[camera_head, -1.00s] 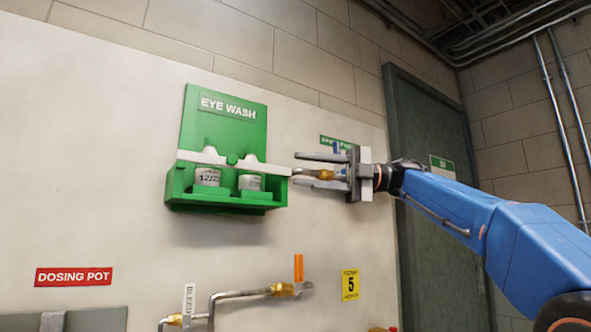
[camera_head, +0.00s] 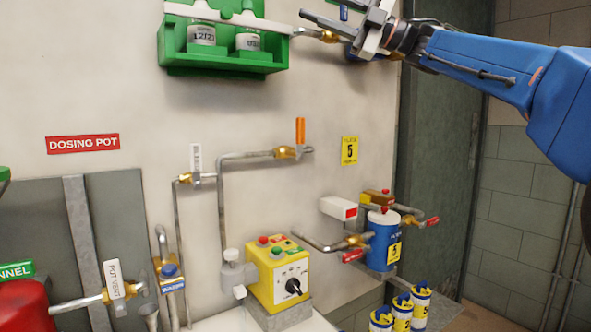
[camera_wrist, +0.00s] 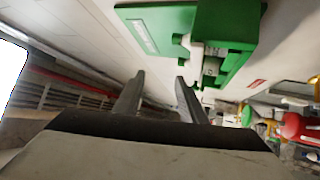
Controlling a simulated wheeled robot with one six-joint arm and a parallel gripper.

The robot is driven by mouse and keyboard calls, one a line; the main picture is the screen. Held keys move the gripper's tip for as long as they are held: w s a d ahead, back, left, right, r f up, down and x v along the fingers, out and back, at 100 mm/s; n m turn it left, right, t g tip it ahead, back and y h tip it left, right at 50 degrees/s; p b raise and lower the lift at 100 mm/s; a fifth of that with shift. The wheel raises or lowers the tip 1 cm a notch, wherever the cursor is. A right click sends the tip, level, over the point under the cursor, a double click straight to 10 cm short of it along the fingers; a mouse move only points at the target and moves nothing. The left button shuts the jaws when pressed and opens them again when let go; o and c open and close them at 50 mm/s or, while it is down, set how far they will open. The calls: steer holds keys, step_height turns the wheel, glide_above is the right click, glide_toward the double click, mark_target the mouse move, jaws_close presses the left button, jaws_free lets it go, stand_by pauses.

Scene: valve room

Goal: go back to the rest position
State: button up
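My gripper (camera_head: 312,10) is at the top of the head view, partly cut off by the frame's edge, at the right end of the green eye wash station (camera_head: 222,60). In the wrist view my gripper (camera_wrist: 157,85) shows its two dark fingers apart, with nothing held between them. The green eye wash station (camera_wrist: 225,30) lies beyond the fingertips in that view. A brass fitting (camera_head: 328,36) on the wall shows just below my gripper in the head view; whether they touch is unclear.
Below are pipes with an orange-handled valve (camera_head: 300,131), a yellow control box (camera_head: 280,280), a blue filter canister (camera_head: 382,240) and several small blue-lidded containers (camera_head: 402,312). A dark door (camera_head: 440,160) stands right of the panel.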

steer(key=w+d+f+m+t+h, duration=0.3)
steer(key=d+f+m+t+h, duration=0.4)
steer(key=m+t, duration=0.4)
steer(key=w+d+f+m+t+h, duration=0.2)
steer(key=d+f+m+t+h, duration=0.2)
steer(key=d+m+t+h, duration=0.75)
steer(key=s+d+f+m+g+h, duration=0.2)
steer(key=f+m+g, duration=0.1)
steer(key=f, duration=0.5)
steer(key=s+d+f+m+g+h, duration=0.1)
steer(key=s+d+f+m+g, duration=0.15)
steer(key=f, duration=0.55)
steer(key=s+d+f+m+g+h, duration=0.1)
steer(key=d+f+m+g+h, duration=0.15)
steer(key=f, duration=0.55)
steer(key=s+a+f+m+g, duration=0.1)
steer(key=s+f+g, duration=0.5)
steer(key=s+f, duration=0.8)
steer(key=s+f+m+g+y, duration=0.1)
steer(key=s+f+g, duration=0.4)
steer(key=s+f, duration=0.8)
step_height(320, 180, down, 9)
steer(key=shift+s+a+m+g+y, duration=0.3)
steer(key=shift+s+a+m+g, duration=0.1)
steer(key=shift+m, duration=0.15)
steer(key=shift+c, duration=0.7)
steer(key=shift+w, duration=0.1)
steer(key=shift+c, duration=0.2)
steer(key=shift+a, duration=0.1)
